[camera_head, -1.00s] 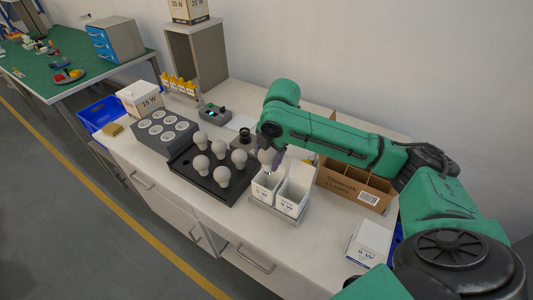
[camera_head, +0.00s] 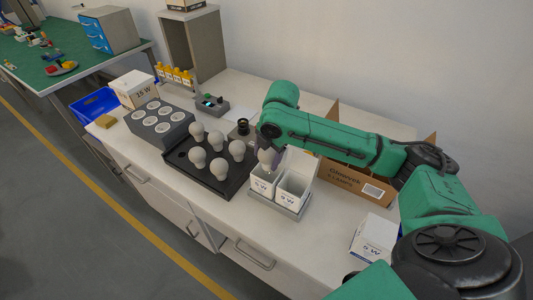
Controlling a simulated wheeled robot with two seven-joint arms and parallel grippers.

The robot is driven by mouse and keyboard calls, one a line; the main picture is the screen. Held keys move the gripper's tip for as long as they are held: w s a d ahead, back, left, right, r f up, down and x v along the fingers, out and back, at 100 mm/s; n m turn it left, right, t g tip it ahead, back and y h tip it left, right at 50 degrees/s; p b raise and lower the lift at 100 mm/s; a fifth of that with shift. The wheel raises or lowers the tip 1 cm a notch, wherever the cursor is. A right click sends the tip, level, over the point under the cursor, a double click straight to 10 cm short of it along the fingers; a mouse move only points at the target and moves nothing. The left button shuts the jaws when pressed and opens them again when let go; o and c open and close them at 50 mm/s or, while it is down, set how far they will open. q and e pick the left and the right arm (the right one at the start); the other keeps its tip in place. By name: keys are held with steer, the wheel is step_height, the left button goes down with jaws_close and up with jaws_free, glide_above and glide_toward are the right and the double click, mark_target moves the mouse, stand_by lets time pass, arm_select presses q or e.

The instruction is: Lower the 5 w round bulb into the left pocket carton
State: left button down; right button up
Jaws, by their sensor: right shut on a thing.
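My right gripper (camera_head: 270,149) points down over the cartons and is shut on a white round bulb (camera_head: 266,157). The bulb is at the mouth of the left pocket carton (camera_head: 261,183), a white open-topped box; I cannot tell how far inside it is. The right pocket carton (camera_head: 291,190), marked 9 W, stands open beside it. Both cartons sit in a grey holder (camera_head: 281,208). My left gripper is not in view.
A black tray (camera_head: 191,177) with several bulbs stands left of the cartons. A grey block with round sockets (camera_head: 161,128) is farther left. A cardboard box (camera_head: 348,181) is behind right, and a closed white carton (camera_head: 373,238) lies front right.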

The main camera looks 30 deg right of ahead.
mark_target(267, 163)
steer(key=shift+s+b+x, duration=0.15)
steer(key=shift+b+x, duration=0.1)
steer(key=shift+x, duration=0.5)
steer(key=shift+s+b+x, duration=0.15)
steer(key=shift+b+x, duration=0.05)
steer(key=shift+x, duration=0.55)
steer(key=o, duration=1.3)
steer(key=shift+d+f, duration=0.1)
steer(key=shift+f, duration=0.05)
steer(key=v, duration=1.4)
steer(key=shift+r+b, duration=0.25)
steer(key=shift+b, duration=0.05)
steer(key=shift+s+f, duration=0.1)
